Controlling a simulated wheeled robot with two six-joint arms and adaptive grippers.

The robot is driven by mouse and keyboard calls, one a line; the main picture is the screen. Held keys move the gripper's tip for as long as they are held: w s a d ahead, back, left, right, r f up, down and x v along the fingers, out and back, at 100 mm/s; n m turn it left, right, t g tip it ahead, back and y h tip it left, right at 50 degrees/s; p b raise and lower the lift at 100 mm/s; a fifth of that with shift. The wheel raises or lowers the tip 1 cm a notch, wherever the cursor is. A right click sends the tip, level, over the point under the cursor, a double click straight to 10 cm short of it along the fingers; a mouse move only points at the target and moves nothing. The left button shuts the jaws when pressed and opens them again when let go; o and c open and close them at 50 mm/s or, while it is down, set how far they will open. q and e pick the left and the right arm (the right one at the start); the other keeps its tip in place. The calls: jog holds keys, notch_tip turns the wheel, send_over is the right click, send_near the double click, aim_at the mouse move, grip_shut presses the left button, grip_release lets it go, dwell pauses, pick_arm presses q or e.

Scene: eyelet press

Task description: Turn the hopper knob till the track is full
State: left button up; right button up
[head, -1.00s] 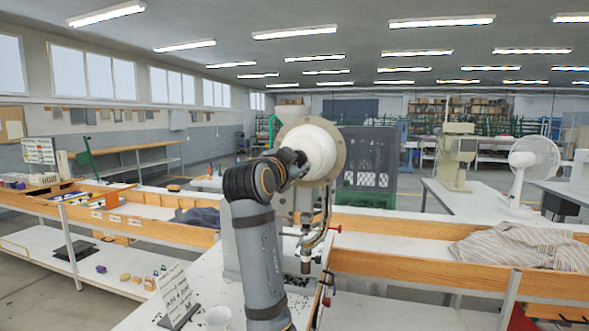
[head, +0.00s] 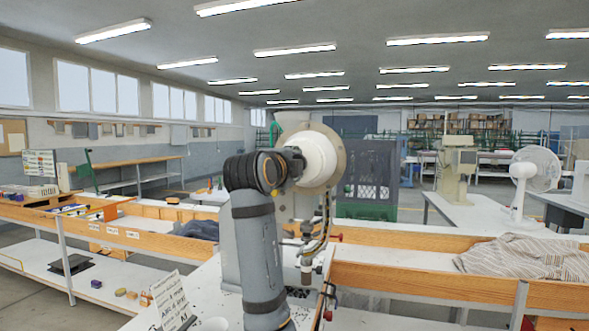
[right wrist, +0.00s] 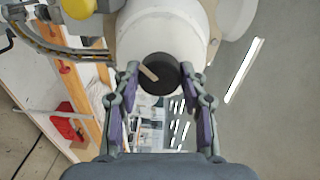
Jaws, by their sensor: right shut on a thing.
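The hopper (head: 318,158) is a white drum with a tan disc behind it, on the machine at the middle of the head view. It also fills the top of the right wrist view (right wrist: 160,25). Its black round knob (right wrist: 163,84) has a pale bar across it. My right gripper (right wrist: 160,74) is shut on the knob, one finger on each side. In the head view my arm hides the knob. A curved track (right wrist: 48,46) runs beside the hopper and down the machine front (head: 324,226); I cannot tell how full it is. My left gripper is out of view.
A sign card (head: 170,300) stands on the white bench at the lower left of the machine. Wood-edged benches (head: 425,280) lie on both sides, with striped cloth (head: 525,256) at the right. A white fan (head: 533,172) stands behind.

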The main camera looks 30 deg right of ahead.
jog(key=shift+m, duration=1.1)
jog(key=o, duration=1.1)
jog(key=shift+o, duration=0.2)
jog(key=v, duration=0.7)
jog(key=shift+s, duration=0.2)
jog(key=shift+a, duration=0.1)
